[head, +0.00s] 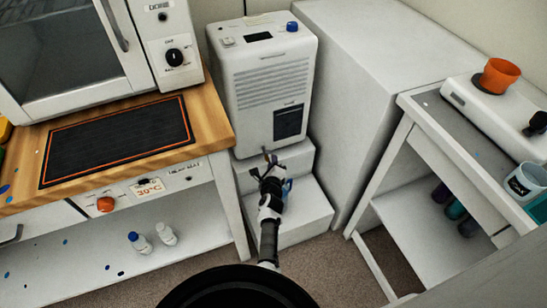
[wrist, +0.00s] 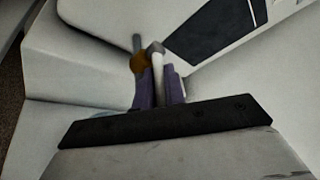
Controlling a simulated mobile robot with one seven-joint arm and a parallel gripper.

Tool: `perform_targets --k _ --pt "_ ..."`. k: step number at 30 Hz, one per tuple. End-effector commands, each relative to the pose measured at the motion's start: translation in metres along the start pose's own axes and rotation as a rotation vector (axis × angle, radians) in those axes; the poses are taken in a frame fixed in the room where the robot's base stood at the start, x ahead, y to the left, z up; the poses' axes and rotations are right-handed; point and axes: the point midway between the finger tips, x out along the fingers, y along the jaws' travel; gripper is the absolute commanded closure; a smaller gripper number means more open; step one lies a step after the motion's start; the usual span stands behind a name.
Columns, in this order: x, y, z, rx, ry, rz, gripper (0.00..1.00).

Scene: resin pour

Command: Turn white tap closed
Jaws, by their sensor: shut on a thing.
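My gripper (head: 268,172) reaches in low at the front of a white appliance (head: 265,85), which stands on a stepped white block (head: 300,205). In the wrist view, the purple fingers of my gripper (wrist: 159,88) are shut around a slim white tap handle (wrist: 157,62). A brass-coloured fitting (wrist: 140,62) and a grey stub sit just left of the handle, at the appliance's lower front. The fingers hide the lower part of the handle. In the head view the tap is too small and covered to make out clearly.
A wooden-topped bench (head: 215,112) with an oven and black mat stands on the left; two small bottles (head: 139,243) are on its lower shelf. A large white cabinet (head: 375,70) is right of the appliance. A side table (head: 430,125) with an orange cup stands at far right.

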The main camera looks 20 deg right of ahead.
Motion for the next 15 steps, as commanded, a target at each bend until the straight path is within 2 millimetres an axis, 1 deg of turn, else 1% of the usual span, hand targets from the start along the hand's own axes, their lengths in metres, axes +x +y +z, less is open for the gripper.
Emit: perform_targets --k 1,2,15 --pt "-0.0002 -0.0068 0.0072 0.004 0.009 -0.006 1.00" --pt "-0.0004 -0.0069 0.0075 0.006 0.016 -0.011 1.00" --pt "-0.0024 -0.0010 0.0135 0.034 0.131 -0.091 1.00"
